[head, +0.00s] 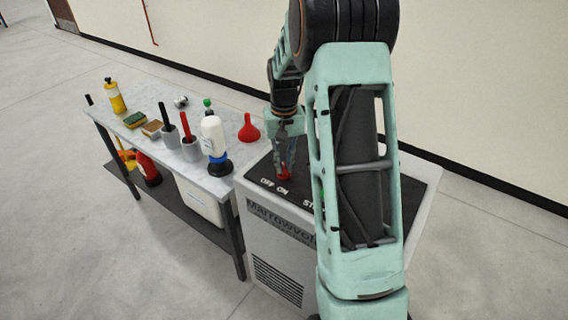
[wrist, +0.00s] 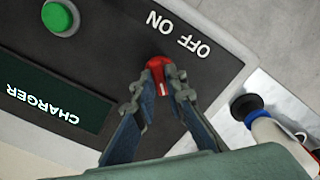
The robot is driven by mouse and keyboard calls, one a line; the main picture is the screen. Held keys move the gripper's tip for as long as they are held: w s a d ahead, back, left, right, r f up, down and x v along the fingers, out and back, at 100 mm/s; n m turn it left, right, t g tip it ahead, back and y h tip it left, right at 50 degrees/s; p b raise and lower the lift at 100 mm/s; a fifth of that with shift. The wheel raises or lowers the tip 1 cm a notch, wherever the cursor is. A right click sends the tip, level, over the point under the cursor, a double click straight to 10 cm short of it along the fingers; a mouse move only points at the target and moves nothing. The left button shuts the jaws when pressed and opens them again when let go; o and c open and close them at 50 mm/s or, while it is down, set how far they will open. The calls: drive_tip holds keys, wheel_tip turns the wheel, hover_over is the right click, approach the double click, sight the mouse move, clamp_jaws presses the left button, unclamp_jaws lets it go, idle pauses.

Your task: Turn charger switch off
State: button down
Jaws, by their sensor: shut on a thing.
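The charger is a pale box with a dark top panel (head: 262,172) and white OFF and ON lettering. Its red switch (head: 283,174) sits beside that lettering. In the wrist view the red switch (wrist: 157,68) shows between my fingertips, with a white mark on it, below the ON and OFF words. My gripper (head: 284,168) points down at the panel and is shut on the red switch; it also shows in the wrist view (wrist: 158,84). The fingers hide the sides of the switch. I cannot tell exactly which word its mark points to.
A green button (wrist: 61,18) and a CHARGER label plate (wrist: 56,98) are on the same panel. A table (head: 150,95) at the left holds a white bottle (head: 213,135), a red funnel (head: 249,128), cups and sponges. The floor in front is clear.

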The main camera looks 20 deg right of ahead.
sight(284, 166)
drive_tip(key=n, duration=0.4)
drive_tip(key=shift+n, duration=2.6)
drive_tip(key=c, duration=2)
unclamp_jaws()
drive_tip(key=shift+o, duration=0.2)
drive_tip(key=shift+r, duration=0.15)
wheel_tip(284, 166, up, 12)
